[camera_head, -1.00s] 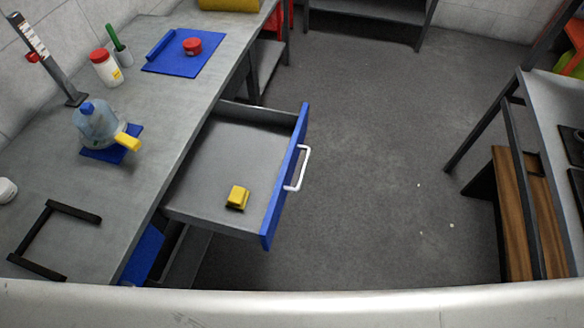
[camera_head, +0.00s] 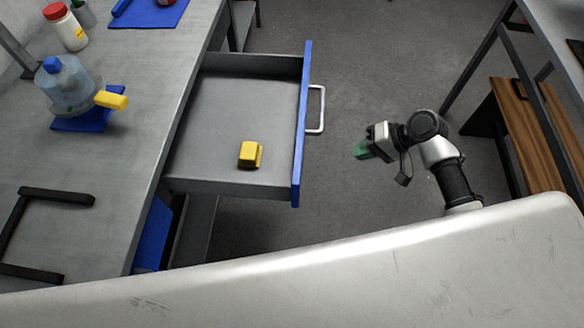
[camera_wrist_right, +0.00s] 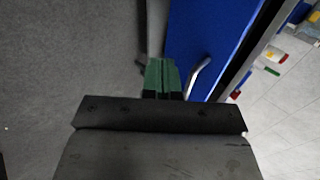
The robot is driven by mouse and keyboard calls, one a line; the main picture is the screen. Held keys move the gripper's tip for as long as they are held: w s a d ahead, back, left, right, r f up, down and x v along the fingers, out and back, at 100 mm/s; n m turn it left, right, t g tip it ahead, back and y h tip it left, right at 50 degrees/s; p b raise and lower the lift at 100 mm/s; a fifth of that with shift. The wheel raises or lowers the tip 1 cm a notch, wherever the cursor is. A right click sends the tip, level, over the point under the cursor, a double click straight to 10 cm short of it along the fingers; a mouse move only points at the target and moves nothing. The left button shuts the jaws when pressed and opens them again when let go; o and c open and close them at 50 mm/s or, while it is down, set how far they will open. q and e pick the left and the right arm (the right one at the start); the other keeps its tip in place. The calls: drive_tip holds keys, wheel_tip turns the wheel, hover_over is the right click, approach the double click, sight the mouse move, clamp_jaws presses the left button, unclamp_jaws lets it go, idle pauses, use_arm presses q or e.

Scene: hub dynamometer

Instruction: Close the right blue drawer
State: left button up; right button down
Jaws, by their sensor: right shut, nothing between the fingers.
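The blue-fronted drawer (camera_head: 301,125) stands pulled out from under the grey workbench in the head view, with a white handle (camera_head: 321,108) on its front. A yellow block (camera_head: 250,155) lies inside it. My right gripper (camera_head: 362,152) is to the right of the drawer front, apart from it, with its green fingers pointing left towards it. In the right wrist view the green fingers (camera_wrist_right: 161,76) are together and empty. The blue front (camera_wrist_right: 205,40) and part of the handle (camera_wrist_right: 198,78) show just beyond and right of them. My left gripper is not in view.
The workbench (camera_head: 120,160) carries a water jug (camera_head: 70,85) on a blue mat, a black frame (camera_head: 50,195) and a red-lidded jar (camera_head: 66,28). Another table with a wooden shelf (camera_head: 530,110) stands at the right. The floor between is clear.

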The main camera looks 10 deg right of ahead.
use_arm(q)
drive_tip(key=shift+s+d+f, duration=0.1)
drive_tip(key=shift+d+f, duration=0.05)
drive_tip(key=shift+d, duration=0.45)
use_arm(e)
drive_tip(key=w+a+f, duration=0.3)
drive_tip(key=a+f, duration=0.2)
drive_tip(key=a, duration=0.6)
drive_tip(key=shift+a, duration=0.3)
